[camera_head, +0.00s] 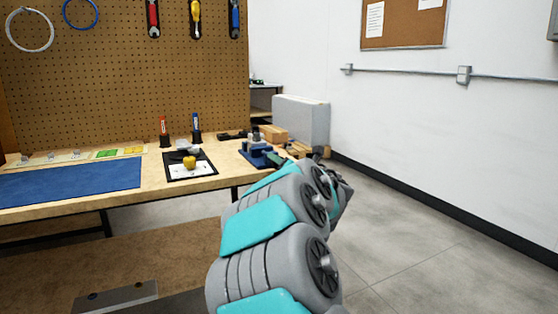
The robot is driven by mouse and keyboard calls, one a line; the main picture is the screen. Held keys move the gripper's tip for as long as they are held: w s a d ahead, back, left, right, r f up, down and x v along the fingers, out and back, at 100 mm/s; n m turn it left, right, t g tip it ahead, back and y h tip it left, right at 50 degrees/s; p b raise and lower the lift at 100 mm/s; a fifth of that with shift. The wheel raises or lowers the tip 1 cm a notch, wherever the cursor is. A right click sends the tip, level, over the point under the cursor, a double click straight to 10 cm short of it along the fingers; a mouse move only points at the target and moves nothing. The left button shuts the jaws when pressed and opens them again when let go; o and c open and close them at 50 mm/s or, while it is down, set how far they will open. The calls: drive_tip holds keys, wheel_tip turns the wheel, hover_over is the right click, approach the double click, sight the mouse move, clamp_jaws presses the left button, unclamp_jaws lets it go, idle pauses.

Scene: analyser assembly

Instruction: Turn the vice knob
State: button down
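A small blue vice (256,156) stands at the right end of the wooden workbench (228,172). My grey and teal arm reaches up from the bottom of the picture toward that end of the bench and covers part of the area beside the vice. I cannot make out the vice knob clearly; it is too small or hidden. The far end of my arm is near the bench's right corner, just right of the vice. My gripper's fingers cannot be told apart there, nor whether they touch anything.
A blue mat (75,182) lies on the left of the bench. A black-edged tray (203,172) holds a yellow object (189,162). Red (164,130) and blue (196,127) upright tools stand behind it. A wooden block (273,134) is behind the vice. Open floor lies right.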

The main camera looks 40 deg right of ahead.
drive_tip(key=shift+f+m, duration=0.15)
drive_tip(key=shift+m, duration=0.15)
drive_tip(key=shift+c, duration=1.5)
unclamp_jaws()
drive_tip(key=shift+s, duration=0.1)
drive_tip(key=v, duration=0.7)
drive_tip(key=shift+s, duration=0.3)
